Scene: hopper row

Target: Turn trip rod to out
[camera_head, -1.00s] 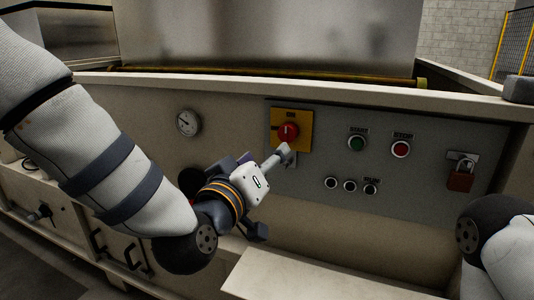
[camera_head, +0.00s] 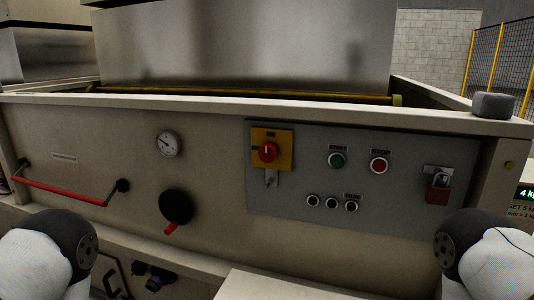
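A long red rod (camera_head: 66,189) runs across the left part of the cream front panel, between two dark end mounts. It slopes slightly down to the right. A round black hub (camera_head: 176,206) with a short red lever pointing down and left sits right of it. I cannot read a label marking either as the trip rod, nor an "out" mark. The rounded joints of my left and right arms show at the lower left and lower right. Neither gripper is in view.
A grey control panel (camera_head: 400,200) carries a red rotary switch (camera_head: 267,152) on a yellow plate, green and red buttons and a red padlock (camera_head: 438,190). A gauge (camera_head: 168,143) is above the hub. A pale ledge (camera_head: 290,286) juts out below.

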